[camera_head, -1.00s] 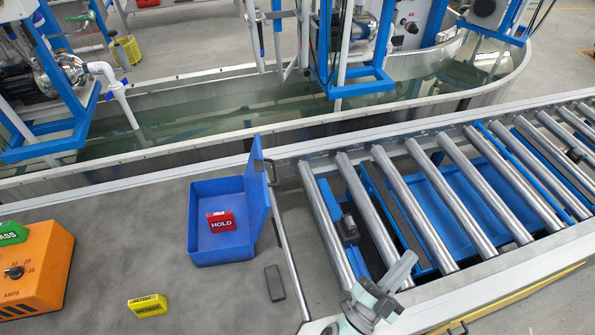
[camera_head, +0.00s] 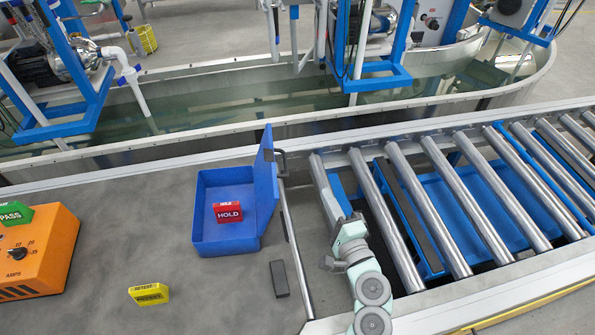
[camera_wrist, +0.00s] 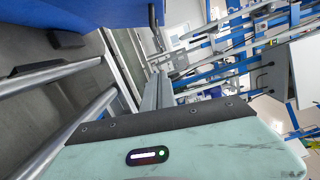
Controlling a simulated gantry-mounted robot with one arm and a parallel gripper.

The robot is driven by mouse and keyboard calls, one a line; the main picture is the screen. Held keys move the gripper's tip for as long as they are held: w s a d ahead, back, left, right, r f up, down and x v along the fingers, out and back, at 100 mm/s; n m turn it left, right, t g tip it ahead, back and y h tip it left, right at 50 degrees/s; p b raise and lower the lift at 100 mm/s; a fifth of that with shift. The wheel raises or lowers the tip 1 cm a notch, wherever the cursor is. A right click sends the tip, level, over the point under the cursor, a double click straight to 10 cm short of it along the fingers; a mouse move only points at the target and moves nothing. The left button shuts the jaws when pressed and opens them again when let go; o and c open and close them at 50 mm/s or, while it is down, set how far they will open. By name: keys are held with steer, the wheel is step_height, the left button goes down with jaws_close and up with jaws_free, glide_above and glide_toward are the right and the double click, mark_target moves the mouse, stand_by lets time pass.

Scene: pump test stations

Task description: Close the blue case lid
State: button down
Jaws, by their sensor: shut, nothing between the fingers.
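The blue case (camera_head: 200,215) stands on the grey bench with its lid (camera_head: 264,180) standing up, open, along its right side. A dark handle (camera_head: 281,164) sits on the lid's outer face. A red HOLD block (camera_head: 228,212) is inside the case. My gripper (camera_head: 326,188) is to the right of the lid, over the near end of the rollers, shut and empty, apart from the lid. In the wrist view the blue lid (camera_wrist: 80,12) fills the upper left, with its handle (camera_wrist: 153,22) beside it; the gripper fingers (camera_wrist: 157,92) are close together below it.
A roller conveyor (camera_head: 465,215) runs off to the right. A dark block (camera_head: 279,279) lies in front of the case. A yellow RETEST block (camera_head: 149,294), an orange AMPS box (camera_head: 45,250) and a green PASS block (camera_head: 14,214) are at left. A water trough (camera_head: 240,103) lies behind.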

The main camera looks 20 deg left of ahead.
steer(key=w+a+r+b, duration=0.1)
steer(key=w+a+b, duration=0.2)
steer(key=a, duration=0.7)
steer(key=shift+w+a, duration=0.3)
steer(key=shift+w, duration=0.75)
steer(key=shift+r, duration=0.2)
